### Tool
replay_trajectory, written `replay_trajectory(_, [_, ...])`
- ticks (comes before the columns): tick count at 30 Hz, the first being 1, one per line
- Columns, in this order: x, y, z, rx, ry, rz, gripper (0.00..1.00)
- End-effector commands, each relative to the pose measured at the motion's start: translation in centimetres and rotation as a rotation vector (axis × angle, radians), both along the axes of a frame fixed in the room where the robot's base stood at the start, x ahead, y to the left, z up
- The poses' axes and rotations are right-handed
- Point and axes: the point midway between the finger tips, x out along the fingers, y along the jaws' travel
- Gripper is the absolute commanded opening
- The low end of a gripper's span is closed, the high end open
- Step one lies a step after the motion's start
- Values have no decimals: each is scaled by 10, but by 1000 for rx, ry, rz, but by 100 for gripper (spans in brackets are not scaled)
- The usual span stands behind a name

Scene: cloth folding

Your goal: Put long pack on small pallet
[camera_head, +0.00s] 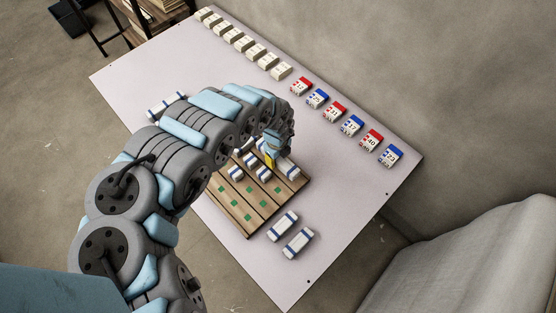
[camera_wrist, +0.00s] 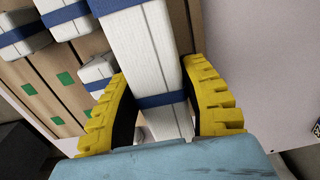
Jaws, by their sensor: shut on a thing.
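My gripper (camera_head: 270,158) is over the far right side of the small wooden pallet (camera_head: 237,215). In the wrist view its yellow fingers (camera_wrist: 158,80) are shut around a long white pack (camera_wrist: 147,48) with blue bands. The pack's far end runs out of the top of that view. In the head view the held pack (camera_head: 289,170) shows at the pallet's far right edge, partly behind the gripper. I cannot tell whether it touches the pallet. Shorter white-and-blue packs (camera_head: 236,174) lie on the pallet beside it, also in the wrist view (camera_wrist: 98,72).
Two long packs (camera_head: 298,242) lie on the table (camera_head: 340,190) right of the pallet. More packs (camera_head: 165,104) lie at the left, behind my arm. White boxes (camera_head: 281,71) and red and blue numbered boxes (camera_head: 351,125) line the far edge. Green squares mark free pallet boards.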

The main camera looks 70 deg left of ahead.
Motion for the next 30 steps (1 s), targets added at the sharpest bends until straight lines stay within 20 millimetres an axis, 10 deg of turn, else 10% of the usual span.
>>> replay_trajectory(29, [5,5,-42,1,3,0,4])
replay_trajectory(30, [5,5,-42,1,2,0,48])
